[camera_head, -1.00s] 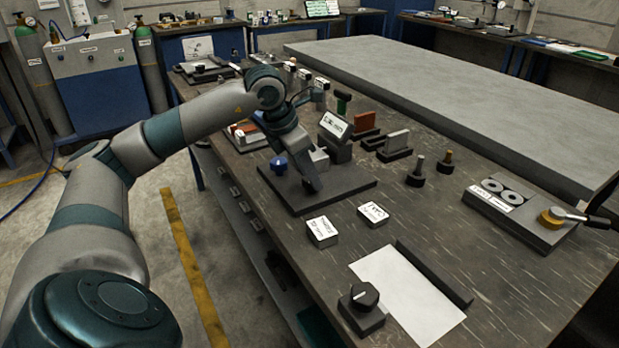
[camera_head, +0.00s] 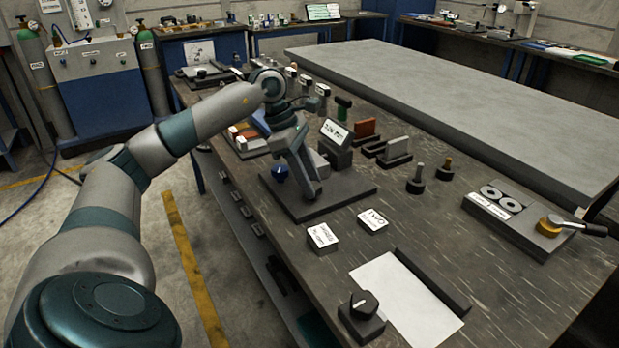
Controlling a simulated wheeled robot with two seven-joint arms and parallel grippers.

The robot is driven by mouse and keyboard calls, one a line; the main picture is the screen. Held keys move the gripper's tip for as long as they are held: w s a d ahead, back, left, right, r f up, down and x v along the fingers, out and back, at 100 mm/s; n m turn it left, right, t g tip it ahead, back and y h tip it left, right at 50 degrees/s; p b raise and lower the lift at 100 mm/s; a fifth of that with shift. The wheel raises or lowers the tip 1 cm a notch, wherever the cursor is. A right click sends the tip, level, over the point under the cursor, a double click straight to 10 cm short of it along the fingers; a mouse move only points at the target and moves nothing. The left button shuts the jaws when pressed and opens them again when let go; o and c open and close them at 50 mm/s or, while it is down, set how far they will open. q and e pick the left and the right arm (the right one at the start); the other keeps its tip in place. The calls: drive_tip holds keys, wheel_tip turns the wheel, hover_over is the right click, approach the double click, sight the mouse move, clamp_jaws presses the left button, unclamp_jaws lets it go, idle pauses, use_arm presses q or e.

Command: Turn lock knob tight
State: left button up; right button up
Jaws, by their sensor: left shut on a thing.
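My left gripper (camera_head: 313,188) points down over a dark base plate (camera_head: 345,188) on the workbench. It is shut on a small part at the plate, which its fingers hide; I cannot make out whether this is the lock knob. A blue knob (camera_head: 280,173) stands just left of the fingers, apart from them. A dark upright block with a white-faced label (camera_head: 334,133) stands behind the gripper. A black knob (camera_head: 363,303) on a dark block is at the front of the bench. My right gripper is not in view.
Two white labelled blocks (camera_head: 322,238) (camera_head: 373,221) lie in front of the plate. A white sheet (camera_head: 405,300) lies beside a dark rail (camera_head: 433,280). Two upright pegs (camera_head: 416,180) stand to the right. A block with rings and a lever (camera_head: 520,215) is farther right.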

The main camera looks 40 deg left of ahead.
use_arm(q)
drive_tip(key=shift+a, duration=0.1)
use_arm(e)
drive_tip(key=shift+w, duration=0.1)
use_arm(q)
drive_tip(key=o, duration=1.1)
drive_tip(key=shift+c, duration=0.2)
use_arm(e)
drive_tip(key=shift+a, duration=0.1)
use_arm(q)
drive_tip(key=shift+r, duration=0.1)
drive_tip(key=shift+a+r, duration=0.15)
drive_tip(key=shift+r, duration=0.3)
drive_tip(key=p+v, duration=0.1)
drive_tip(key=v, duration=1.5)
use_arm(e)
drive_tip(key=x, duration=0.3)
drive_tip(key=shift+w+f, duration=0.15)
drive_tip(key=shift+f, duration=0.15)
use_arm(q)
drive_tip(key=shift+r, duration=0.2)
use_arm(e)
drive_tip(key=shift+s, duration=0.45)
